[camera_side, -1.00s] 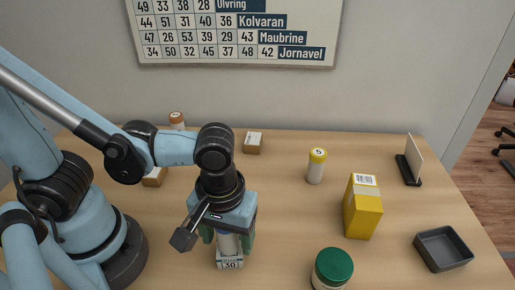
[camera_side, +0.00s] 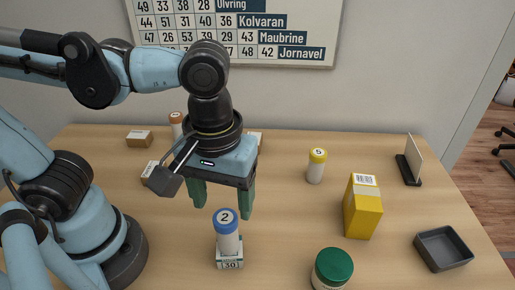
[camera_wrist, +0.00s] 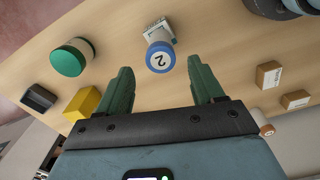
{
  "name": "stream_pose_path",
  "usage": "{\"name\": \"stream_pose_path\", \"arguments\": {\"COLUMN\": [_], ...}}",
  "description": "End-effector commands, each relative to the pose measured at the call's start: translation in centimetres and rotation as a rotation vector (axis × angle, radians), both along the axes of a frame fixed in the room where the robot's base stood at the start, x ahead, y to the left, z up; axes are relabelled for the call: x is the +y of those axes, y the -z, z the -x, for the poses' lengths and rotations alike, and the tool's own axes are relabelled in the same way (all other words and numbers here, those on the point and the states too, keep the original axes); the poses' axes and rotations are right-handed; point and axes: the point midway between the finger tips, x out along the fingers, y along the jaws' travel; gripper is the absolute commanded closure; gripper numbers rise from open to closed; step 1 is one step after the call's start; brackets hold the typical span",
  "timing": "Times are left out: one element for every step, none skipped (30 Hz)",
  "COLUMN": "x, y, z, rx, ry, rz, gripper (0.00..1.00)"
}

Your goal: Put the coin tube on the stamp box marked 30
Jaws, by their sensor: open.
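A white coin tube with a blue cap marked 2 (camera_side: 228,236) stands upright on the stamp box marked 30 (camera_side: 230,261) near the front of the counter. In the wrist view, the blue-capped tube (camera_wrist: 160,57) and the box (camera_wrist: 157,27) under it lie ahead of the fingertips. My gripper (camera_side: 222,212) is open and empty above the tube, apart from it. Its two green fingers also show in the wrist view (camera_wrist: 160,72), spread wide. Another coin tube, with a yellow cap marked 5 (camera_side: 317,166), stands at the middle back.
A green-lidded jar (camera_side: 332,270) stands right of the stacked tube. A yellow carton (camera_side: 363,208), a grey tray (camera_side: 443,248) and a card holder (camera_side: 409,168) are at the right. Small boxes (camera_side: 140,138) and an orange-capped tube (camera_side: 177,124) are at the back left.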

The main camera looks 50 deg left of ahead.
Motion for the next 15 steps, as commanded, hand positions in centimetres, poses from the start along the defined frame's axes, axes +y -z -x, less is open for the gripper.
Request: {"name": "stream_pose_path", "arguments": {"x": [0.0,0.0,0.0,0.0,0.0,0.0,0.0,0.1,0.2,0.4,0.7,1.1,1.6,2.1,3.0], "y": [-0.5,-0.8,-1.1,-1.3,-1.5,-1.7,-1.7,-1.8,-1.8,-1.8,-1.7,-1.4,-1.2,-1.0,-0.6], "z": [0.0,0.0,0.0,0.0,0.0,0.0,0.0,0.0,-0.2,-0.4,-0.7,-1.3,-1.9,-2.5,-3.4], "rx": [0.0,0.0,0.0,0.0,0.0,0.0,0.0,-0.002,-0.007,-0.016,-0.026,-0.047,-0.068,-0.093,-0.135], "ry": [0.0,0.0,0.0,0.0,0.0,0.0,0.0,0.001,0.005,0.012,0.022,0.041,0.06,0.082,0.118], "rz": [0.0,0.0,0.0,0.0,0.0,0.0,0.0,0.002,0.006,0.011,0.018,0.032,0.042,0.052,0.065], "gripper": [0.33,0.33,0.33,0.33,0.33,0.33,0.33,0.33,0.33,0.33,0.33,0.33,0.33,0.33,0.33]}}
